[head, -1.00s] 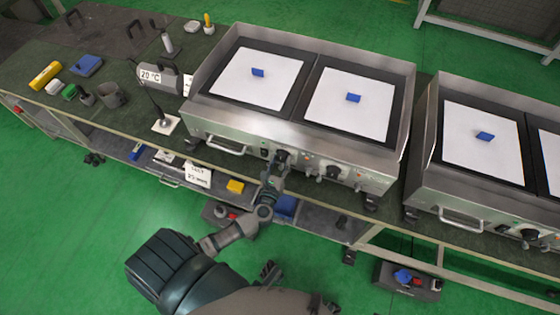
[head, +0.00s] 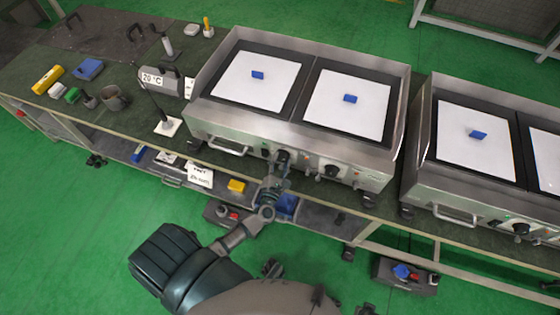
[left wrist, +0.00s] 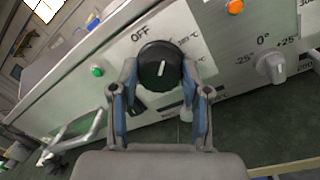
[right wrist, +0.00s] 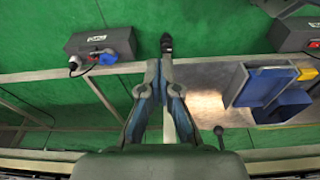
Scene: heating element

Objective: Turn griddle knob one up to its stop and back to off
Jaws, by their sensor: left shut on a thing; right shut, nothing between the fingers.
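The left griddle (head: 232,122) stands on the bench with knobs on its front panel. Its left black knob (head: 283,155) is at my left gripper (head: 279,168). In the left wrist view, the same knob (left wrist: 160,66) sits between the two fingers of my left gripper (left wrist: 160,82), which is shut on it. The knob's white mark points nearly straight up, leaning slightly right. The word OFF (left wrist: 140,34) is printed just above it to the left. My right gripper (right wrist: 158,78) is shut and empty, below the bench front and apart from the griddle.
A second black knob (head: 331,171) is to the right on the same panel. A small grey dial (left wrist: 271,64) is right of the held knob. A second griddle (head: 415,170) stands at the right. Blue bins (right wrist: 270,95) lie on the lower shelf.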

